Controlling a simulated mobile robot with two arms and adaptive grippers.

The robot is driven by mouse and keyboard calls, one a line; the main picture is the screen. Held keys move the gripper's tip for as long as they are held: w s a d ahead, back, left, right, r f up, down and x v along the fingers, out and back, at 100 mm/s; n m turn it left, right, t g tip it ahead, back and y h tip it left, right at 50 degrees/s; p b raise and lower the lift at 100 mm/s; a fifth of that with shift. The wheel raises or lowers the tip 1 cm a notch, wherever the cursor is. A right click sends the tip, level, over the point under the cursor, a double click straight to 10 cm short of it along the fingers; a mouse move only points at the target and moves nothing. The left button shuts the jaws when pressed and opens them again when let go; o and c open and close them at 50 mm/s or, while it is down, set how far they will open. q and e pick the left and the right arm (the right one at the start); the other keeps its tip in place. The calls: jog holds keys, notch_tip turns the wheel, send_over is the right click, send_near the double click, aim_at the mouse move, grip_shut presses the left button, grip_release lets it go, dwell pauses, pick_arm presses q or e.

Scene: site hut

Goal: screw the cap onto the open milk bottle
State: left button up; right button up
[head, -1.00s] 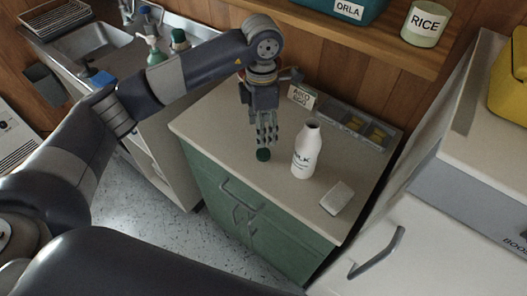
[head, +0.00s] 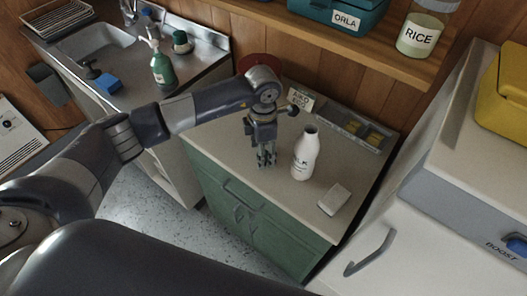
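A white milk bottle (head: 304,157) with dark lettering stands upright and open on the pale top of the green cabinet (head: 222,150). My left gripper (head: 264,164) points down just left of the bottle, apart from it, with its fingertips low over the cabinet top. Its fingers look close together, but I cannot tell whether they hold anything. The dark green cap is not visible now; the fingers may hide it. My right gripper is not in view.
A pale block (head: 335,198) lies right of the bottle. A compartment tray (head: 362,131) and a small sign (head: 300,98) are behind it. A shelf (head: 380,52) with a rice jar (head: 423,34) overhangs the back. The cabinet's front left top is clear.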

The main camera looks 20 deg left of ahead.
pick_arm(q)
jog(key=shift+f, duration=0.4)
jog(key=c, duration=0.8)
jog(key=shift+o, duration=0.2)
jog(key=shift+r, duration=0.1)
jog(key=shift+w+r+b, duration=0.1)
jog(key=shift+r+b, duration=0.35)
jog(key=shift+r, duration=0.05)
notch_tip(320, 180, up, 2)
jog(key=shift+r+b, duration=0.2)
jog(key=shift+b, duration=0.6)
jog(key=s+d+r+b, duration=0.1)
jog(key=s+d+b, duration=0.3)
jog(key=s+d, duration=0.5)
jog(key=s, duration=0.4)
jog(key=shift+d+r, duration=0.25)
jog(key=shift+d, duration=0.15)
